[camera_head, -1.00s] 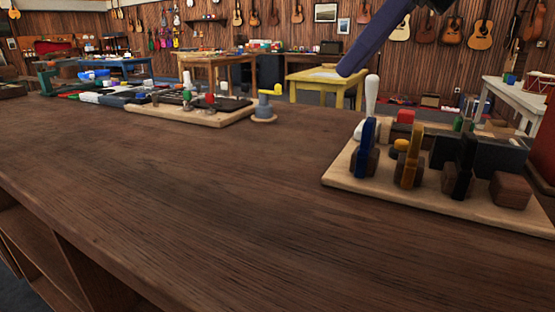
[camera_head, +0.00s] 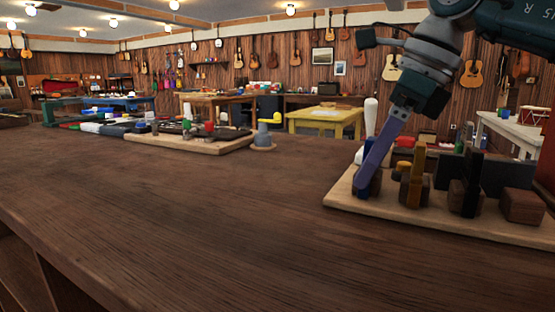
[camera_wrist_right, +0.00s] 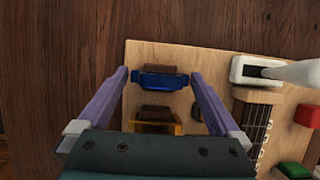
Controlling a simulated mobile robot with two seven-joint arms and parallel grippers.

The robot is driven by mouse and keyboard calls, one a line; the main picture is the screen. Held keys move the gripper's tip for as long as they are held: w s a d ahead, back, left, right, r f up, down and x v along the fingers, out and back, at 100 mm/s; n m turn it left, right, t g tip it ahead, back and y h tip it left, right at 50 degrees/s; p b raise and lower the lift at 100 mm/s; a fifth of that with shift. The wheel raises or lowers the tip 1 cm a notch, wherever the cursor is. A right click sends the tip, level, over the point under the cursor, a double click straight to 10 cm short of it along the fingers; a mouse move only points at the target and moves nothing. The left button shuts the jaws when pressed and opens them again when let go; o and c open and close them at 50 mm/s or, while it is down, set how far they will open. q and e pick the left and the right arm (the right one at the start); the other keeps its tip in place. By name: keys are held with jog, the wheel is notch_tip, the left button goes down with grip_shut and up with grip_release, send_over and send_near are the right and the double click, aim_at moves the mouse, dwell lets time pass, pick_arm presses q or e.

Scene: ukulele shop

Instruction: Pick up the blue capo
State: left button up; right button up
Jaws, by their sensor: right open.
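The blue capo (camera_wrist_right: 160,80) sits on a brown block on the pale wooden board (camera_head: 445,227). In the head view it is mostly hidden behind a finger of my right gripper, with a bit of blue (camera_head: 359,155) showing beside it. My right gripper (camera_head: 365,188) is open and lowered to the capo from above. In the right wrist view its two purple fingers (camera_wrist_right: 159,75) stand on either side of the capo's ends, with a small gap at each side. My left gripper is not in view.
A yellow capo (camera_head: 415,182) and a black capo (camera_head: 470,188) stand to the right on the same board. A white-handled tool (camera_wrist_right: 290,72), a fretboard piece (camera_wrist_right: 250,128) and red and green blocks are near.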

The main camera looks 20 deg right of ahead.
jog(key=c, duration=1.1)
jog(key=shift+r, duration=0.1)
